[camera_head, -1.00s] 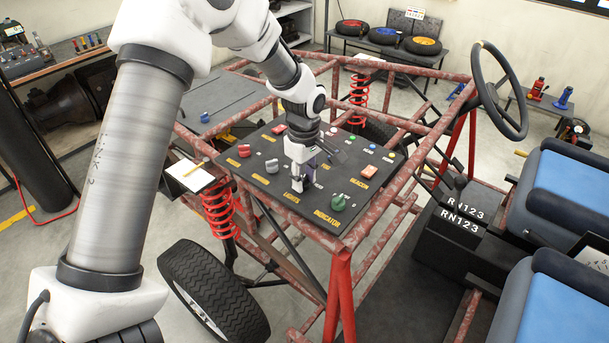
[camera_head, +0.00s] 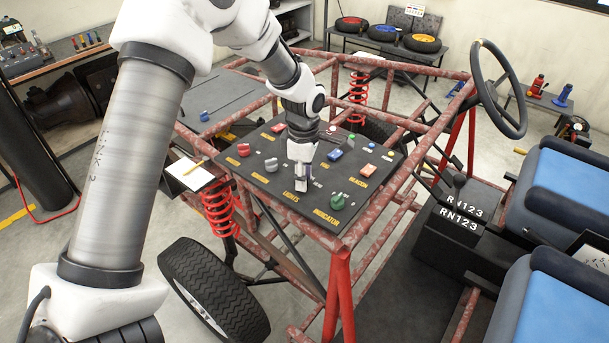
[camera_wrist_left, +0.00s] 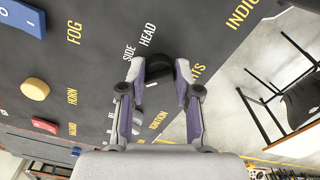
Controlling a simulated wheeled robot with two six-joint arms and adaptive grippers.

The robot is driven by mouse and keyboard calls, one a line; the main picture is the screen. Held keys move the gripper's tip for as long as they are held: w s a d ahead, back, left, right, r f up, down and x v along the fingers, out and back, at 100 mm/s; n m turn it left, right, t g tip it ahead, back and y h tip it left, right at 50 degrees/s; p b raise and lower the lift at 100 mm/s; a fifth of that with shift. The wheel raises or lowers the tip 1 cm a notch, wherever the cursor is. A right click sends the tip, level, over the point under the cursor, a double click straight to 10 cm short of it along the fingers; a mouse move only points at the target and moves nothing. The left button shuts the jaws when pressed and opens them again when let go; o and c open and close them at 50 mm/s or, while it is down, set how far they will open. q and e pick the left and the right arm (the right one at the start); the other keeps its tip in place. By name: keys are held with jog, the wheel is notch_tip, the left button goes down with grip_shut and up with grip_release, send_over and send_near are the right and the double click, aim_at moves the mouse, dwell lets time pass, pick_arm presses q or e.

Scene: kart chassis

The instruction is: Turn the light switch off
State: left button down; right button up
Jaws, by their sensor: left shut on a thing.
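The black control panel (camera_head: 258,186) sits on the red kart frame, with a "LIGHTS" label at its front edge. My left gripper (camera_head: 302,186) points down at the panel just behind that label. In the left wrist view, its two purple-lined fingers (camera_wrist_left: 165,75) are shut on the dark light switch knob (camera_wrist_left: 164,68). The labels "SIDE" and "HEAD" show beside the knob. My right gripper is not in view.
A green indicator knob (camera_head: 337,202) stands close to the right of the gripper. A grey knob (camera_head: 271,164) is to the left. Red frame tubes border the panel.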

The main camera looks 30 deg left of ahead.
pick_arm(q)
jog(key=shift+s+f, duration=0.15)
jog(key=shift+f, duration=0.05)
jog(key=c, duration=0.8)
grip_release()
jog(key=shift+a, duration=0.25)
notch_tip(320, 180, up, 12)
